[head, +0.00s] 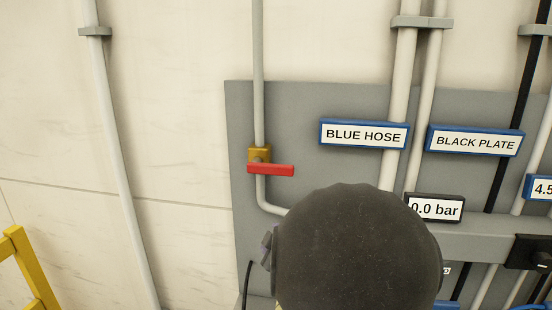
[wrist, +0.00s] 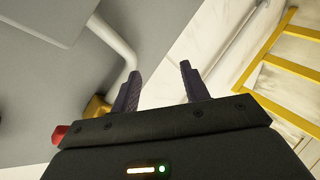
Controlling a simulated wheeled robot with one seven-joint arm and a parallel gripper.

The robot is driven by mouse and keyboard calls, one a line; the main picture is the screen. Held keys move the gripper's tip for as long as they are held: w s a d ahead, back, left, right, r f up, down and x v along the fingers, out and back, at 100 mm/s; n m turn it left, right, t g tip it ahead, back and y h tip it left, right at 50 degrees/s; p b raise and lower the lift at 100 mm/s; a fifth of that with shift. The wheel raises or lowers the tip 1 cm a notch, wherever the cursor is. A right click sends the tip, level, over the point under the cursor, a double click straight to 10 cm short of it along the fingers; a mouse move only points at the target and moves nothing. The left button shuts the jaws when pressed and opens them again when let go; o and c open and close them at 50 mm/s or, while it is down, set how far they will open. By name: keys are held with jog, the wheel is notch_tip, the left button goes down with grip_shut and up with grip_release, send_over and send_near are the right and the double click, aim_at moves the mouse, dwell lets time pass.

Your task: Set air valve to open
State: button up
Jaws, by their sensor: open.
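The air valve (head: 259,154) has a brass body on a thin grey pipe at the left of the grey panel. Its red handle (head: 274,170) lies level, crosswise to the upright pipe, and points right. In the wrist view, the brass body (wrist: 97,107) and the red handle (wrist: 60,133) show partly behind my gripper. My gripper (wrist: 160,88) is open, with nothing between its two dark fingers; the valve is beside the fingers, apart from the gap. In the head view my dark arm link covers the lower middle, and the fingers are hidden.
A grey panel (head: 310,100) carries signs reading BLUE HOSE (head: 364,134) and BLACK PLATE (head: 475,142), and a display (head: 435,208) showing 0.0 bar. Upright pipes stand to the right. A yellow railing (head: 25,268) is at lower left. The wall left of the panel is mostly bare.

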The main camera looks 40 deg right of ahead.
aim_at(276, 168)
jog(key=s+d+r+n+t+y+p, duration=0.1)
jog(key=s+d+r+n+t+p, duration=0.1)
jog(key=s+r+n, duration=0.3)
jog(key=s+d+r+n+t+y+p, duration=0.1)
jog(key=s+r+n, duration=0.4)
jog(key=r, duration=0.5)
jog(key=s+d+t+y, duration=0.1)
jog(key=t, duration=0.1)
jog(key=shift+d+t+p, duration=0.3)
jog(key=shift+d+p, duration=0.05)
jog(key=shift+p, duration=0.05)
jog(key=w+p, duration=0.2)
jog(key=w, duration=0.3)
jog(key=w+d+p, duration=0.1)
jog(key=w+p, duration=0.2)
jog(key=w, duration=0.2)
jog(key=w+p, duration=0.2)
jog(key=w, duration=0.4)
jog(key=shift+d+r, duration=0.1)
jog(key=shift+d, duration=0.05)
jog(key=shift+w+p, duration=0.3)
jog(key=shift+w, duration=0.3)
grip_shut()
